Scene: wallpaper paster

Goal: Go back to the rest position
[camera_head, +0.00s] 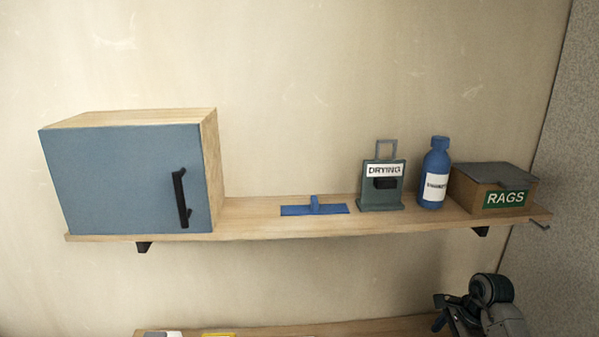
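Part of my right arm shows at the lower right of the head view, below the right end of the shelf. Its gripper (446,311) is dark and small, turned partly away, and I cannot tell whether it is open or shut. A small blue patch shows beside it; I cannot tell what it is. The arm is apart from the shelf and the things on it. My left arm and gripper are not in view.
A wooden shelf (262,229) holds a blue-doored cabinet (115,180), closed, a flat blue tool (314,208), a "DRYING" stand (383,190), a blue bottle (434,165) and a lidded "RAGS" box (490,190). A lower wooden surface (330,330) shows at the bottom edge. Wall stands behind.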

